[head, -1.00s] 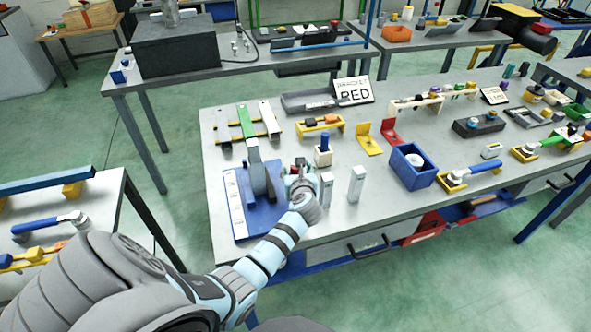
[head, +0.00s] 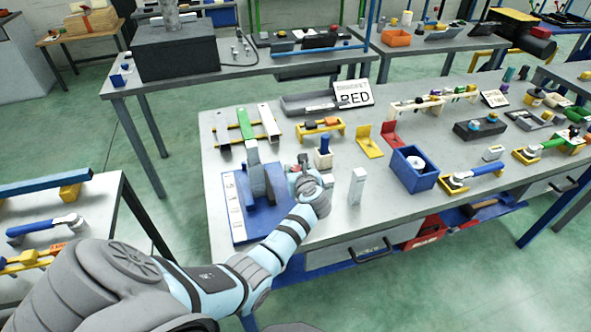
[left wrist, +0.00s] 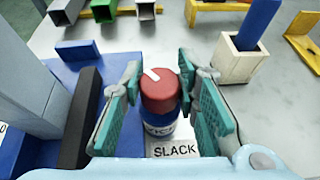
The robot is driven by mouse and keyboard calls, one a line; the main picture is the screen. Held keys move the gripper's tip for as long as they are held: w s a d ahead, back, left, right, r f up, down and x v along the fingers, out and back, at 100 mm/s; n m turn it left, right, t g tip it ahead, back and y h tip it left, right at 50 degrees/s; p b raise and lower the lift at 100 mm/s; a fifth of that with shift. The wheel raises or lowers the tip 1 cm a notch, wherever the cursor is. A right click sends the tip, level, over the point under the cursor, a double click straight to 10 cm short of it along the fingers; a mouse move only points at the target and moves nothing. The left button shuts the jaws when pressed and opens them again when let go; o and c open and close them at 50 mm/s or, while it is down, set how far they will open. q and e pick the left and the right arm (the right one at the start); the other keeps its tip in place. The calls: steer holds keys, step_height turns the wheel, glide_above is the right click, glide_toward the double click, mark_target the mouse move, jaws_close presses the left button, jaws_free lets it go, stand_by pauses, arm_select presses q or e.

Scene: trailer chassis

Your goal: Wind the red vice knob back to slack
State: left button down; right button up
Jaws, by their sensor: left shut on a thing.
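The red vice knob (left wrist: 158,91) stands in the middle of the left wrist view, on a dark blue base with white lettering, partly hidden. A white mark on its top points to the upper left. A label reading SLACK (left wrist: 174,151) lies just below and right of it. My left gripper (left wrist: 160,95) has its teal pads on both sides of the knob and is shut on it. In the head view my left gripper (head: 301,176) is beside the blue vice (head: 262,184), and its wrist hides the knob. My right gripper is not in view.
A white block with a blue peg (head: 324,150) stands just behind the gripper. A pale upright block (head: 357,186) stands to its right. A blue box (head: 413,170) is farther right. Bare table lies between these and the front edge.

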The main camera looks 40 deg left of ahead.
mark_target(297, 168)
arm_select(q)
steer(key=c, duration=1.2)
jaws_free()
step_height(297, 168, up, 10)
steer(key=shift+w+d, duration=0.1)
